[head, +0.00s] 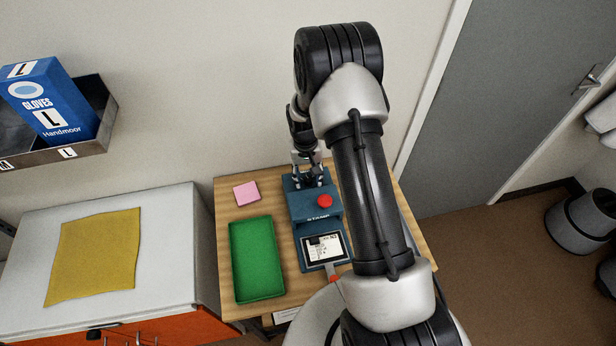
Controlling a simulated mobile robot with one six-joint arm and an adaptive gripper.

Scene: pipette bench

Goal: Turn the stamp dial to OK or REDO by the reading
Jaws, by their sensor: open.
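The blue stamp device (316,206) stands on the wooden table, with a red knob or button (324,201) on its top. A white card or display (322,249) with small dark print lies in its front part; the print is too small to read. The dial and its OK and REDO marks cannot be made out. My gripper (309,182) is at the back of the stamp device, pointing down. Its jaws are open, small and partly dark against the device, and I cannot tell whether they touch it. My arm covers the table right of the device.
A green tray (261,297) and a pink pad (246,194) lie left of the device on the wooden table (226,228). A white cabinet (166,222) with a yellow cloth (95,256) stands further left. A glove box (52,101) sits in a wall holder.

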